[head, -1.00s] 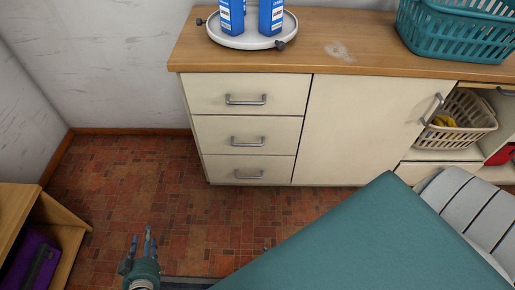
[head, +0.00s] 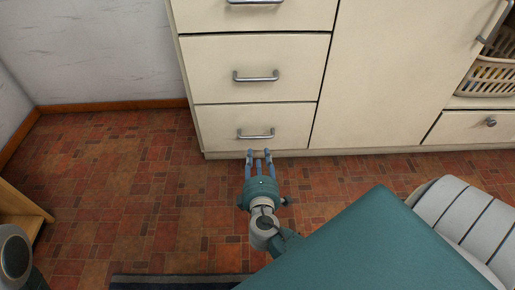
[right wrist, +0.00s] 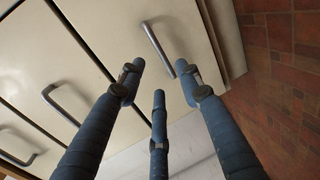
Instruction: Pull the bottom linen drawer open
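The bottom drawer (head: 290,118) of the cream cabinet is closed, its front flush with the drawer above. Its metal bar handle (head: 256,135) is horizontal, and that handle also shows in the right wrist view (right wrist: 158,48). My right gripper (head: 260,153) is open and empty, its blue fingers spread and pointing at the drawer front just below the handle in the head view. In the right wrist view the fingertips (right wrist: 160,80) lie around the line of the handle's lower end; whether any finger touches it I cannot tell. My left gripper is not in view.
The middle drawer (head: 255,65) and a cabinet door (head: 390,80) are closed. A low wooden unit (head: 20,205) stands at left. Tiled floor (head: 150,190) before the drawers is clear.

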